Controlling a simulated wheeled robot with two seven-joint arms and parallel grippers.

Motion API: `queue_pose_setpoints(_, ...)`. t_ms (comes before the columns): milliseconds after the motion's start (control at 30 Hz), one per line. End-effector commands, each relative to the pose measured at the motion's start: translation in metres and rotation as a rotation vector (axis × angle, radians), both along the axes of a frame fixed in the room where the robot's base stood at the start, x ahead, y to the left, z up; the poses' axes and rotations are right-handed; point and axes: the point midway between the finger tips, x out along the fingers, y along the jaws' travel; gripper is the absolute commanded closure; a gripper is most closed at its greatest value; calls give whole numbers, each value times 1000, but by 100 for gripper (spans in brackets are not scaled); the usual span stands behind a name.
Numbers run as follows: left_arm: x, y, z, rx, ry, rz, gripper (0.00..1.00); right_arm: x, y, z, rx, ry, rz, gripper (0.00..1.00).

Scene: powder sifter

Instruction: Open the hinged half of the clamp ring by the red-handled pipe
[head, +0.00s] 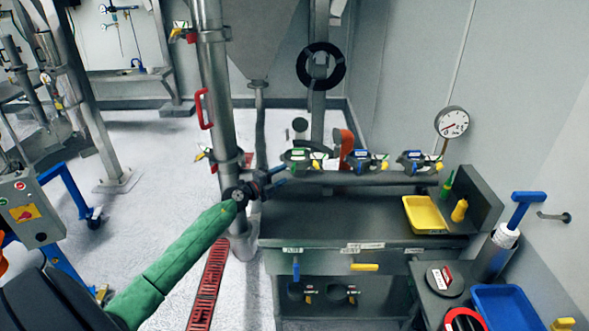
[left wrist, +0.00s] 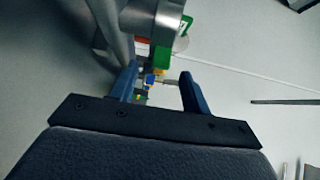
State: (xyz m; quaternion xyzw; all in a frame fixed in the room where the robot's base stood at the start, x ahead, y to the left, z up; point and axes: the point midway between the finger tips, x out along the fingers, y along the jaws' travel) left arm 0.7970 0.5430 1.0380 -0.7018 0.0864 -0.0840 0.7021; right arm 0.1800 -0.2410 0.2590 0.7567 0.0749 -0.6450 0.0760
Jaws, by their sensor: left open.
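The grey pipe (head: 214,80) with a red handle (head: 203,109) stands upright left of the bench. A metal ring fitting (head: 229,165) with red and yellow parts wraps its lower section. My left gripper (head: 279,176) is beside the pipe, just right of and slightly below this fitting, its blue fingers pointing right. In the left wrist view the fingers (left wrist: 160,88) are spread apart. A curved metal part (left wrist: 150,20) with a green tag shows beyond them, with small blue and yellow parts in the gap. I cannot tell whether they touch, or see the ring's hinge clearly.
A dark bench (head: 340,215) stands right of the pipe, with a shelf of several tagged clamps (head: 300,158) behind the gripper. A yellow tray (head: 425,214) lies on the bench. A red floor grate (head: 208,285) and open floor lie to the left.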

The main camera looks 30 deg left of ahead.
Motion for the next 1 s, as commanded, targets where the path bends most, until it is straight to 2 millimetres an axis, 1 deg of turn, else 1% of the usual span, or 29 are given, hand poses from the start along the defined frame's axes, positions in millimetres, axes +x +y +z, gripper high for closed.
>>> queue_pose_setpoints(300, 38, -10, 2, -3, -1, 1, 53, -25, -4, -1, -3, 19, 0, 100)
queue_pose_setpoints(500, 57, -14, 1, -2, -1, 2, 53, -36, -7, -2, -5, 28, 0, 100)
queue_pose_setpoints(700, 65, -16, 0, 0, -1, 2, 53, -40, -8, -3, -5, 27, 0, 100)
queue_pose_setpoints(967, 66, -17, 0, 0, -1, 1, 53, -44, -8, -5, -5, 32, 0, 100)
queue_pose_setpoints(1000, 66, -17, 0, 0, -1, 1, 55, -44, -8, -5, -5, 32, -1, 100)
